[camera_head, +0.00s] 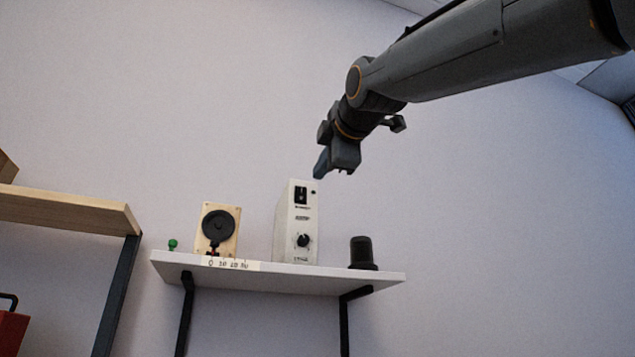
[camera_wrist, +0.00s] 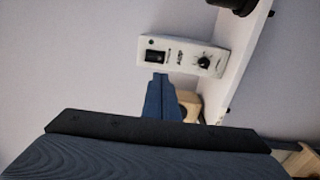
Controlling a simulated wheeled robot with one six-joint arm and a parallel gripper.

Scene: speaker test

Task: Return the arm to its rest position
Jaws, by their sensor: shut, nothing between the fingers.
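My gripper (camera_head: 319,166) is shut and empty. In the head view it hangs from my arm, which comes in from the upper right, and it appears just above the top of a white box (camera_head: 298,225) with a black switch and a black knob. In the wrist view the closed fingers (camera_wrist: 160,84) point toward that white box (camera_wrist: 181,57), which lies sideways in the picture. I cannot tell whether the fingertips touch the box.
A white wall shelf (camera_head: 330,279) carries the box, a speaker on a wooden board (camera_head: 208,230), a small green item (camera_head: 173,244) and a black cylinder (camera_head: 361,252). A wooden shelf (camera_head: 70,212) stands at left. The wall above is clear.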

